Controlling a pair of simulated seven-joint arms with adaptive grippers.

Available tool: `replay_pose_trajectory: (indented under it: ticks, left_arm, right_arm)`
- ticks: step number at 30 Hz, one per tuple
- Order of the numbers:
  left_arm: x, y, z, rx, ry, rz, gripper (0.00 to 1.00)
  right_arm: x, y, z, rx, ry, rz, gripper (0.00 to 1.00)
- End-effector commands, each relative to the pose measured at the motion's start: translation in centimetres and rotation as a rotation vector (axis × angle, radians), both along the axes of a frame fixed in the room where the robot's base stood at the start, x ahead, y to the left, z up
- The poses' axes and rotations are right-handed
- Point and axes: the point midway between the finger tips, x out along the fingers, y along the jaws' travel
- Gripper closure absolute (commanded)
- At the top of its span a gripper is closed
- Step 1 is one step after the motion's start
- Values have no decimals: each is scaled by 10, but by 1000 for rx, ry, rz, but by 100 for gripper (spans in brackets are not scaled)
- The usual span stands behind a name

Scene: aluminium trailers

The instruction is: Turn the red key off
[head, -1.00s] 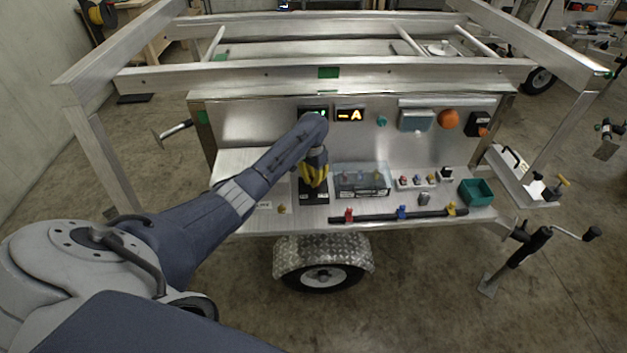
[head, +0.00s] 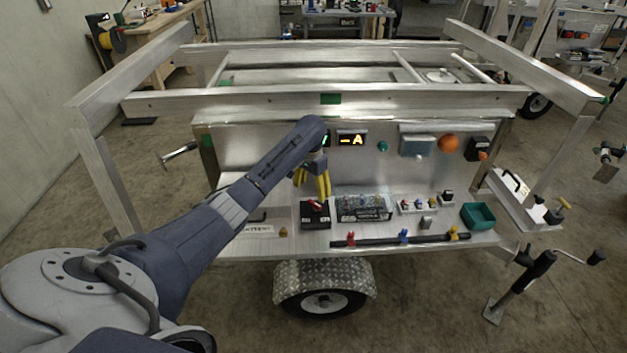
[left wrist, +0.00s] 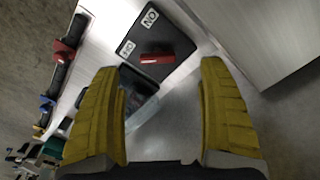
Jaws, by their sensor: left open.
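The red key (head: 316,206) sits on top of a black switch box (head: 315,220) on the trailer's shelf. I cannot tell for sure which label the key points to. My left gripper (head: 323,193) has yellow fingers spread open, empty, just above and behind the box. In the left wrist view the open fingers (left wrist: 160,72) are apart from the key. My right gripper is not in view.
A clear-covered case (head: 364,208) stands right of the box, with small switches (head: 418,205) and a teal bin (head: 478,216) beyond. A black bar (head: 395,240) with coloured clips lies along the front edge. The upright panel (head: 230,150) stands behind.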

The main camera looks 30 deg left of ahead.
Motion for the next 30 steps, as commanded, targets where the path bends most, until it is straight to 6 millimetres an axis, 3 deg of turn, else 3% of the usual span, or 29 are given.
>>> replay_pose_trajectory:
  ticks: [6, 12, 30]
  left_arm:
    - [2, -3, 30, -2, -4, -4, 24]
    - [2, -4, 43, -6, -3, -4, 24]
    - [0, -7, 43, -6, -2, -9, 24]
  right_arm:
    - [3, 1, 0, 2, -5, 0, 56]
    - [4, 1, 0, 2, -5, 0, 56]
    - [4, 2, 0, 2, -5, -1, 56]
